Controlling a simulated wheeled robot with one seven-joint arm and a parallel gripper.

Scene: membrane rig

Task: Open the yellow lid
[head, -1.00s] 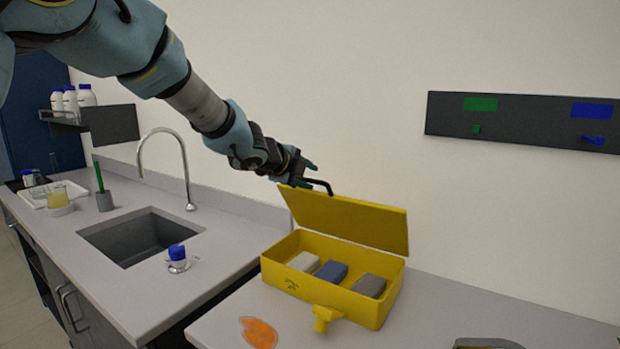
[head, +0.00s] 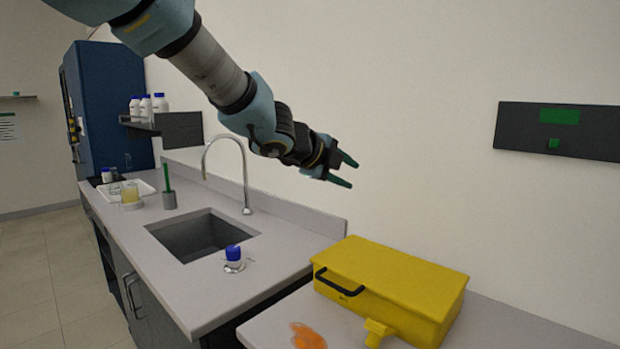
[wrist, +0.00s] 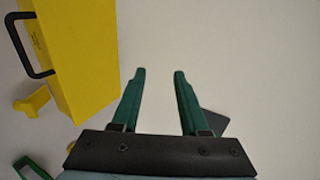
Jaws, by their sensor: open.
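The yellow lid (head: 390,272) lies shut on top of the yellow box (head: 400,318) at the lower right of the head view. A black handle (head: 338,283) is on the lid's front-left edge. My gripper (head: 350,172) is open and empty, up in the air behind and above the box, apart from the lid. In the wrist view my gripper (wrist: 160,72) shows two green fingers spread apart with nothing between them. The lid (wrist: 80,45) and its handle (wrist: 28,45) are at the upper left there. The box's contents are hidden under the lid.
A sink (head: 203,235), a tap (head: 243,175) and a blue-capped bottle (head: 233,255) are to the left. A dark wall panel (head: 558,131) hangs at right.

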